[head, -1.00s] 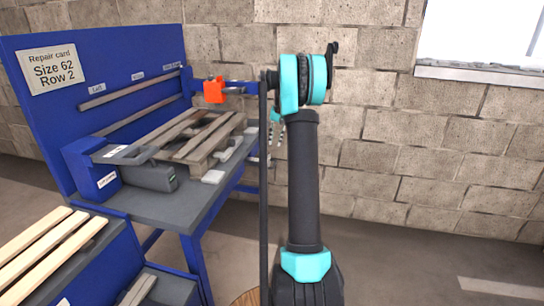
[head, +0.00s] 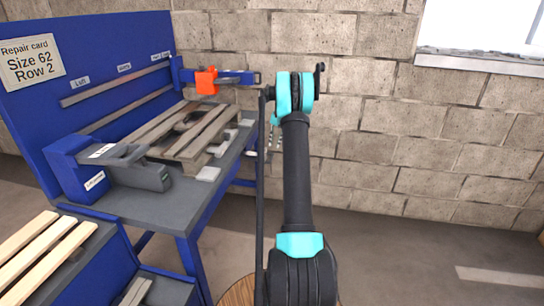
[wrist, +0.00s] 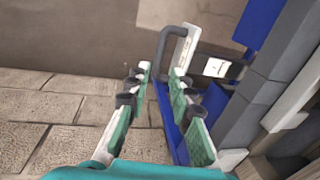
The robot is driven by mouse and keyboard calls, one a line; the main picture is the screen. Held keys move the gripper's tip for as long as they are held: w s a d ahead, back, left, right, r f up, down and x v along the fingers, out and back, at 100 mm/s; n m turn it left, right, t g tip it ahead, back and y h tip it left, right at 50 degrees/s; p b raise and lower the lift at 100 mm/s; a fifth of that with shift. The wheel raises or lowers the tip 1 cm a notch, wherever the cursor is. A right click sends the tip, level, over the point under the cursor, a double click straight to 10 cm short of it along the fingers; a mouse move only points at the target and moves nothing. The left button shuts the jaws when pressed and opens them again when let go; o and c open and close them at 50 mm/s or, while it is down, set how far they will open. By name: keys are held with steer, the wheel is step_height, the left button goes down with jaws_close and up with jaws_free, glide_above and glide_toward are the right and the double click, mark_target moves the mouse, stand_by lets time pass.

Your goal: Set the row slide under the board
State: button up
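A worn wooden pallet (head: 200,138) lies on the grey-topped blue bench (head: 190,205). An orange block (head: 207,81) sits on a blue rail (head: 236,77) at the bench's back right; I cannot tell whether it is the row slide. The repair card (head: 32,61) reads "Size 62, Row 2". My gripper (head: 273,137) is beyond the bench's right edge, mostly hidden by my arm in the head view. In the wrist view my gripper (wrist: 160,72) is open and empty. A grey bar handle (wrist: 170,38) with a white plate stands just beyond its fingertips.
A grey device with a blue housing (head: 82,165) stands at the pallet's left end. Pale boards (head: 40,250) lie on a lower blue stand at front left. A block wall (head: 400,140) is behind; the floor on the right is clear.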

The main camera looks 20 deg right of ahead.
mark_target(271, 158)
steer(key=f, duration=0.2)
steer(key=a+f, duration=0.1)
steer(key=f, duration=0.5)
steer(key=shift+w+a+f, duration=0.1)
steer(key=shift+w+a, duration=0.05)
steer(key=shift+w, duration=0.25)
steer(key=shift+c, duration=0.6)
jaws_close()
